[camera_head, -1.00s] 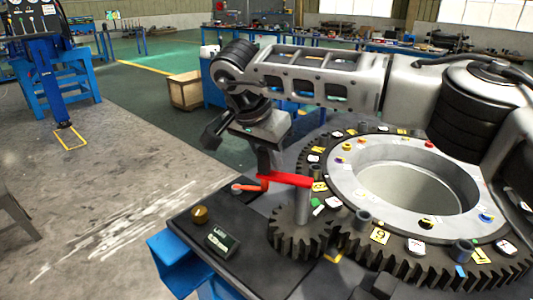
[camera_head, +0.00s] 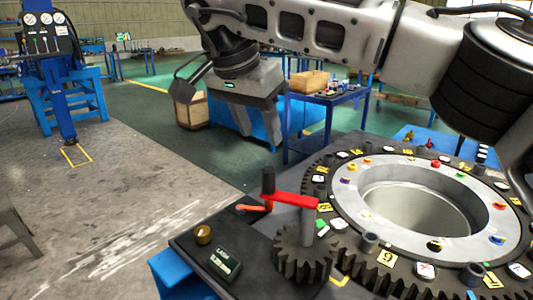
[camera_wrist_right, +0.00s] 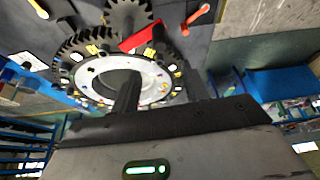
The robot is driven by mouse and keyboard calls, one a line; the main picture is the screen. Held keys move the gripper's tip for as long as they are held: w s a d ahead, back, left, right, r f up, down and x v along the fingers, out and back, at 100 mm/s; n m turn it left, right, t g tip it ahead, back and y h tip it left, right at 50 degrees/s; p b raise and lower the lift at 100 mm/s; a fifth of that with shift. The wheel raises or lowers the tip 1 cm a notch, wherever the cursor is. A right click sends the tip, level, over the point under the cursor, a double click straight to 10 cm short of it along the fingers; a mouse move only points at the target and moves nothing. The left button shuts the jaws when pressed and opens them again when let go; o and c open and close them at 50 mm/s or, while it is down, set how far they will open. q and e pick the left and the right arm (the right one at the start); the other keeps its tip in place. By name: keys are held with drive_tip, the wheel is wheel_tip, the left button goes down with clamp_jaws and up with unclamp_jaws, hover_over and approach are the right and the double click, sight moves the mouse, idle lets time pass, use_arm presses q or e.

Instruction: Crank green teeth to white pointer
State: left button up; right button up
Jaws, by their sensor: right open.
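The red crank arm (camera_head: 292,199) sits on the post of a small dark gear (camera_head: 302,255), with a dark upright handle (camera_head: 268,181) at its left end. The small gear stands beside the large toothed ring (camera_head: 405,285). A green mark (camera_head: 320,224) and a white mark (camera_head: 322,232) lie close together where the gears meet; I cannot tell which is the pointer. My right gripper (camera_head: 258,122) is above and beyond the handle, apart from it, open and empty. The wrist view shows its two dark fingers (camera_wrist_right: 160,92) spread, with the red crank (camera_wrist_right: 137,35) beyond. My left gripper is out of view.
The dark table (camera_head: 190,238) carries a brass knob (camera_head: 203,234), a small labelled box (camera_head: 225,264) and an orange-handled item (camera_head: 252,208) close to the crank. A blue bench (camera_head: 335,105) stands behind. Open floor (camera_head: 130,190) lies to the left.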

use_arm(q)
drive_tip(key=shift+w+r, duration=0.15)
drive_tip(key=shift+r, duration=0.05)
use_arm(e)
drive_tip(key=v, duration=0.4)
drive_tip(key=c, duration=0.4)
drive_tip(key=shift+s+a+f, duration=0.15)
drive_tip(key=shift+s+f, duration=0.15)
drive_tip(key=shift+f, duration=0.35)
drive_tip(key=c, duration=0.5)
drive_tip(key=s+f+n, duration=0.1)
drive_tip(key=f, duration=0.1)
drive_tip(key=s+a+f+n, duration=0.1)
drive_tip(key=s, duration=0.1)
drive_tip(key=s+f+n+y+b, duration=0.1)
drive_tip(key=s+f, duration=0.1)
drive_tip(key=shift+s+a+f, duration=0.2)
drive_tip(key=shift+a+f, duration=0.1)
drive_tip(key=shift+a, duration=0.05)
clamp_jaws()
use_arm(q)
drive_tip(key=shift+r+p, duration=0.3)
drive_tip(key=shift+p, duration=1.1)
use_arm(e)
drive_tip(key=w+d+f, duration=0.3)
drive_tip(key=w+f, duration=0.3)
drive_tip(key=f, duration=0.3)
drive_tip(key=shift+w+f, duration=0.3)
drive_tip(key=shift+w, duration=0.05)
